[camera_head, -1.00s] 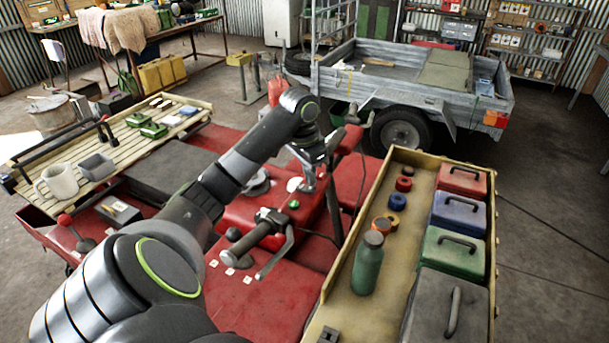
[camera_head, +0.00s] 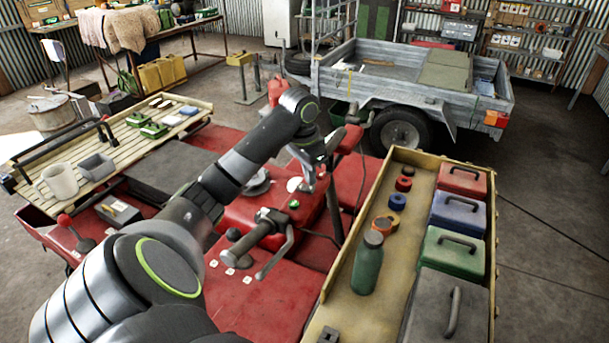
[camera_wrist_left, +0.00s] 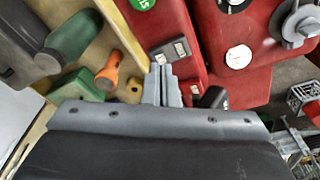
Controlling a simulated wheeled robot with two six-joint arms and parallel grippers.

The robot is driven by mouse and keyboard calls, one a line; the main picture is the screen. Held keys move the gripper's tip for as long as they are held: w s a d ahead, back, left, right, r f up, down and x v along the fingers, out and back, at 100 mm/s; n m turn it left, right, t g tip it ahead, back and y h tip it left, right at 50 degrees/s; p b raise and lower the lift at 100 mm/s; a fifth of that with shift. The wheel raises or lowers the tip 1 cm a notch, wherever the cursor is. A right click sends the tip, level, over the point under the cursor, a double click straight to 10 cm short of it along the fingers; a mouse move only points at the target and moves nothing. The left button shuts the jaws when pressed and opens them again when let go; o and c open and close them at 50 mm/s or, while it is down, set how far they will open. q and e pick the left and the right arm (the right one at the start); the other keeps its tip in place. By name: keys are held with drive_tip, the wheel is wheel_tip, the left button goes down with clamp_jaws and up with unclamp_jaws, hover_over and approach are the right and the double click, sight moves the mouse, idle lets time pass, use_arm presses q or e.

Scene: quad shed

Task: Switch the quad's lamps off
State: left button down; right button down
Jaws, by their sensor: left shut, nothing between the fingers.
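The red quad (camera_head: 245,298) stands in the middle of the head view, under my left arm. My left gripper (camera_head: 309,188) is over the quad's red body near the handlebar and is empty. In the left wrist view its shut fingers (camera_wrist_left: 163,85) point at a small dark switch panel with light-marked rockers (camera_wrist_left: 172,52) on the red body. The fingertips are close below the panel; I cannot tell whether they touch it. The head view does not show the panel clearly, nor whether the lamps are lit. My right gripper is not in view.
A wooden tray (camera_head: 322,290) with a green bottle (camera_head: 368,264), rings and lidded boxes stands at the right. A handlebar grip (camera_head: 244,243) and lever are close to my left arm. A slatted rack (camera_head: 110,160) with a mug is at the left. A trailer (camera_head: 395,95) stands behind.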

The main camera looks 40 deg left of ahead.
sight(310, 188)
use_arm(q)
drive_tip(key=shift+f, duration=0.8)
drive_tip(key=shift+r, duration=0.1)
wheel_tip(310, 188, up, 2)
drive_tip(key=shift+r+p, duration=0.25)
drive_tip(key=shift+p, duration=0.75)
drive_tip(key=shift+r, duration=2.2)
